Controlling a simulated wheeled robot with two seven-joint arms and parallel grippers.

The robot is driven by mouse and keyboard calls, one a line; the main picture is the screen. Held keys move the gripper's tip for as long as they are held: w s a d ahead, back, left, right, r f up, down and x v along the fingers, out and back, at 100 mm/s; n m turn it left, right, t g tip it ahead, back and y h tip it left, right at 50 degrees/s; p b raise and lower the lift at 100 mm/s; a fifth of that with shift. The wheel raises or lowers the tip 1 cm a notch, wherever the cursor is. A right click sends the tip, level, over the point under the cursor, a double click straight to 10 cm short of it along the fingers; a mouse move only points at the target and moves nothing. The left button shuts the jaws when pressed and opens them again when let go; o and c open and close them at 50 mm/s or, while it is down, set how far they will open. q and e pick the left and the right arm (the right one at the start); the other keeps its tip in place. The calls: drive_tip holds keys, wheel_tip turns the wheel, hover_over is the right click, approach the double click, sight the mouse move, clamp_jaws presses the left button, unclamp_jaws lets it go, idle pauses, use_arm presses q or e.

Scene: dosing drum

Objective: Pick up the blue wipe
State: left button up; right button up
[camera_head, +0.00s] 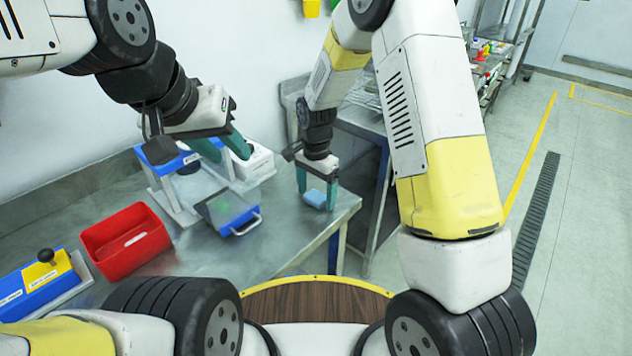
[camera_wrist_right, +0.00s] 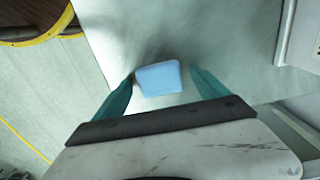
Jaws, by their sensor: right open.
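The blue wipe (camera_head: 315,199) lies on the steel table (camera_head: 285,235) near its right corner; it also shows in the right wrist view (camera_wrist_right: 158,78). My right gripper (camera_head: 317,194) is above the wipe, pointing down, with its teal fingers open on either side of it. In the right wrist view the wipe sits between the fingertips (camera_wrist_right: 162,82), with a small gap on each side. My left gripper (camera_head: 235,147) is over the back of the table, by the blue and white device; its teal fingers appear apart.
A red bin (camera_head: 126,241) stands on the left of the table. A blue and yellow device (camera_head: 40,285) is at the far left. A blue and white device with a grey plate (camera_head: 228,208) stands left of the wipe, with a white box (camera_head: 250,162) behind. The table's right edge is close to the wipe.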

sight(316, 195)
drive_tip(key=shift+c, duration=0.4)
drive_tip(key=c, duration=1.3)
drive_tip(key=shift+c, duration=0.2)
drive_tip(key=shift+r, duration=0.15)
drive_tip(key=shift+r, duration=0.5)
wheel_tip(316, 195, up, 2)
drive_tip(key=shift+r, duration=0.25)
drive_tip(key=s+r, duration=0.1)
drive_tip(key=s, duration=1.5)
drive_tip(key=shift+r, duration=0.15)
